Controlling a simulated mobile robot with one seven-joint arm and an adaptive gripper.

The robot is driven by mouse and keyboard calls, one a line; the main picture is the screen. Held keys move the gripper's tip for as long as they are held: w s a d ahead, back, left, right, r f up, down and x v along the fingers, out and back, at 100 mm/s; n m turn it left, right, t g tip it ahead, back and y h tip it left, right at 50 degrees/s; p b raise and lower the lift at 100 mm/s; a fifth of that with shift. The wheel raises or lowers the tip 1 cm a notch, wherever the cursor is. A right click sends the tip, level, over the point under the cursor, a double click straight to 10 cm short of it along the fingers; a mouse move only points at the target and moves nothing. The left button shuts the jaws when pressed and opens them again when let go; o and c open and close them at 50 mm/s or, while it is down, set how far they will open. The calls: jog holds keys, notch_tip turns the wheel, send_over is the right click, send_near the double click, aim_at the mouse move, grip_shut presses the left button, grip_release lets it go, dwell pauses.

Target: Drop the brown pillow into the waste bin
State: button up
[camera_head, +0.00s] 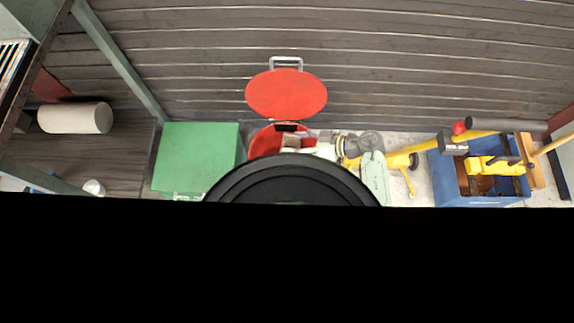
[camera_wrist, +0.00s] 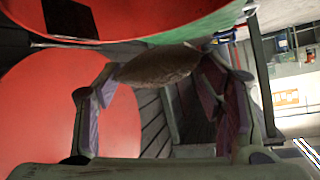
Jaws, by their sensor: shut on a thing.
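The brown pillow (camera_wrist: 160,66) is held between the fingertips of my gripper (camera_wrist: 162,72) in the wrist view. In the head view the pillow (camera_head: 290,141) is a small brown patch at the tips of my gripper (camera_head: 302,144). The red waste bin (camera_head: 262,143) stands with its round lid (camera_head: 287,93) raised. My gripper, with the pillow, overlaps the bin's opening in the head view; its height there is hard to tell. Red surfaces of the bin (camera_wrist: 190,22) and lid (camera_wrist: 60,110) fill much of the wrist view. A black round part hides the bin's lower front.
A green box (camera_head: 195,158) stands left of the bin. A yellow tool (camera_head: 395,160) and a blue crate (camera_head: 450,180) with tools are to the right. A dark slatted wall (camera_head: 400,60) rises behind. A pale roll (camera_head: 75,118) is at far left.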

notch_tip(320, 180, down, 6)
jog(key=b, duration=0.7)
jog(key=shift+r, duration=0.1)
jog(key=o, duration=1.3)
jog(key=shift+c, duration=0.2)
jog(key=v, duration=1.2)
jog(key=shift+s, duration=0.1)
